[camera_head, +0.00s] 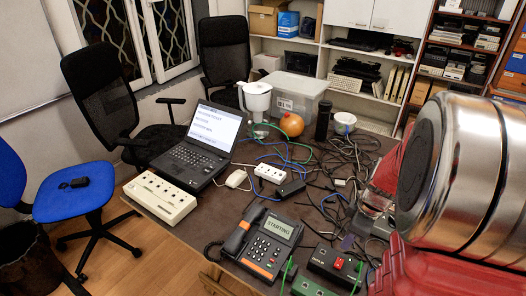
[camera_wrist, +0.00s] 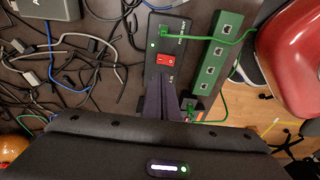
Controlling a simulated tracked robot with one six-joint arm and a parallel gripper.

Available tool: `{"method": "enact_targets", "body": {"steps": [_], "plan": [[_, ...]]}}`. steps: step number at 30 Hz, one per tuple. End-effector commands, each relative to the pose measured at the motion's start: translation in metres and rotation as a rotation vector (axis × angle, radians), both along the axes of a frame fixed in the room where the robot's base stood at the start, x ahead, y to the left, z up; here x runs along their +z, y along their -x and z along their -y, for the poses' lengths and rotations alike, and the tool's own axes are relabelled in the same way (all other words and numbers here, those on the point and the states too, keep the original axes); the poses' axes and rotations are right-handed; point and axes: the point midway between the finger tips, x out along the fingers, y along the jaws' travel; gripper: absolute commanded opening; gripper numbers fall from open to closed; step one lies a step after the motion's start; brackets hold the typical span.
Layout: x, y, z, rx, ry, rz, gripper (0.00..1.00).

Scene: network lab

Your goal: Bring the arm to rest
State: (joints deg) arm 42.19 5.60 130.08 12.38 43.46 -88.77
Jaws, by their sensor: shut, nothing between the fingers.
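My gripper (camera_wrist: 167,82) shows in the wrist view as dark fingers, shut and empty, reaching up from the lower middle. Its tips overlap a black box with a red switch (camera_wrist: 168,59) and hide part of that box. I cannot tell the exact height of the fingertips above it. My arm fills the right side of the head view as large silver and red links, over the right part of the table. The gripper itself is not clearly seen there.
A green port box (camera_wrist: 214,68) with a green cable lies beside the black box. The desk phone (camera_head: 262,240) reads STARTING. Dark chairs stand at the far left.

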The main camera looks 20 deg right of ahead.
Motion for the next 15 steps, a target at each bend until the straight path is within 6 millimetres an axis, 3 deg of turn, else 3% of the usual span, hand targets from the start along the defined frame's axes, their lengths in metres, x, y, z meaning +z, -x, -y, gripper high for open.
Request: {"method": "enact_targets", "body": {"steps": [8, 15], "plan": [[0.0, 0.0, -0.001, -0.078, -0.012, -0.009, 0.0], [-0.004, 0.012, -0.007, -0.349, -0.051, -0.071, 0.0]]}}
